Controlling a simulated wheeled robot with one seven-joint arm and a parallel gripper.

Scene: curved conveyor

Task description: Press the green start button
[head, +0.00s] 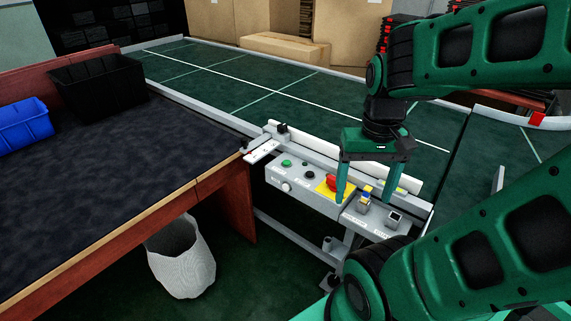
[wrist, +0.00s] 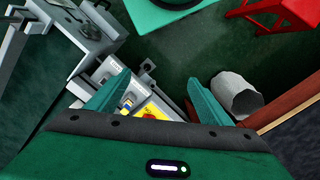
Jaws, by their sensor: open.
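The green start button (head: 286,163) is a small round button at the left end of the grey control panel (head: 275,178) on the conveyor's side. A black button (head: 309,174) and a red emergency stop (head: 334,183) on a yellow plate sit to its right. My gripper (head: 354,200) hangs over the panel's right part, fingers pointing down, open with nothing between them. It is right of the green button and apart from it. In the wrist view the fingers (wrist: 150,98) frame the yellow plate (wrist: 152,112); the green button is not visible there.
A dark-topped table (head: 120,170) with a black bin (head: 98,84) and a blue bin (head: 22,126) stands at left. A waste basket (head: 180,256) is on the floor below. A white rail (head: 400,178) runs behind the panel. Cardboard boxes (head: 285,48) stand at the back.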

